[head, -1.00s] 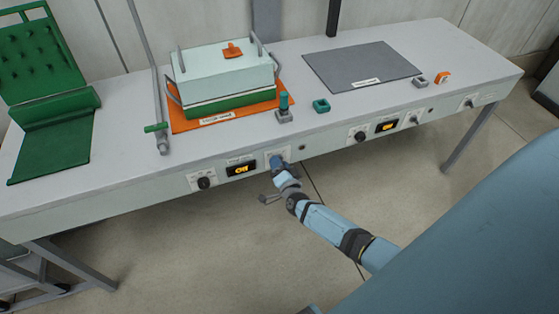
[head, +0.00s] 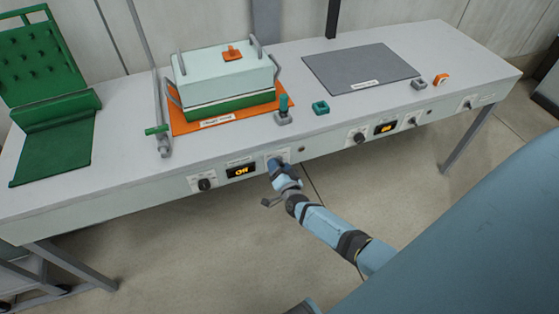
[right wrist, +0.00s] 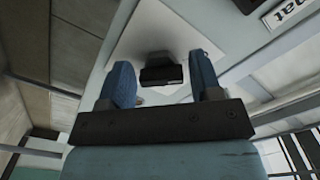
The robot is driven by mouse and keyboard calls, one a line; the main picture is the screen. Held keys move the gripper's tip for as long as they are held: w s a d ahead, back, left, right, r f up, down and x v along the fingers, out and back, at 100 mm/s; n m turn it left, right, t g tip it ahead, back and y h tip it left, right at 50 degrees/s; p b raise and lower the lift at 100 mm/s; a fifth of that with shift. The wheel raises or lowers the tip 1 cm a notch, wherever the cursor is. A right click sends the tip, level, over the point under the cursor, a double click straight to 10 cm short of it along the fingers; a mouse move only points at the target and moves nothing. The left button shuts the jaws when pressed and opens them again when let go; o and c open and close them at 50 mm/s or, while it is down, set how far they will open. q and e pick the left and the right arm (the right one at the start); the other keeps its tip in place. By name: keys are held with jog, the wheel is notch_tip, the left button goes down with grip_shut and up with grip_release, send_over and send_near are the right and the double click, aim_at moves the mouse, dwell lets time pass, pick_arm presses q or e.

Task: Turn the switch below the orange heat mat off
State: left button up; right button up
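The orange heat mat (head: 180,124) lies on the bench under a lidded pale box with a green base. On the bench front below it are a dark knob (head: 204,184), a display (head: 241,171) that reads "Off", and a white switch plate mostly hidden by my right gripper (head: 279,163). In the right wrist view, the dark switch (right wrist: 161,73) stands out from its white plate (right wrist: 190,40). My right gripper (right wrist: 165,80) is open, its blue fingers on either side of the switch with gaps showing. My left gripper is not in view.
A grey mat (head: 362,68) lies to the right, with another lit display (head: 386,128) and controls below it. A teal-topped grey fitting (head: 283,110) and a teal ring (head: 320,107) sit near the front edge.

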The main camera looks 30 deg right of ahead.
jog(key=shift+o, duration=0.7)
jog(key=v, duration=1.3)
jog(key=shift+s+a+p, duration=0.15)
jog(key=shift+s+p, duration=0.15)
jog(key=shift+s, duration=0.05)
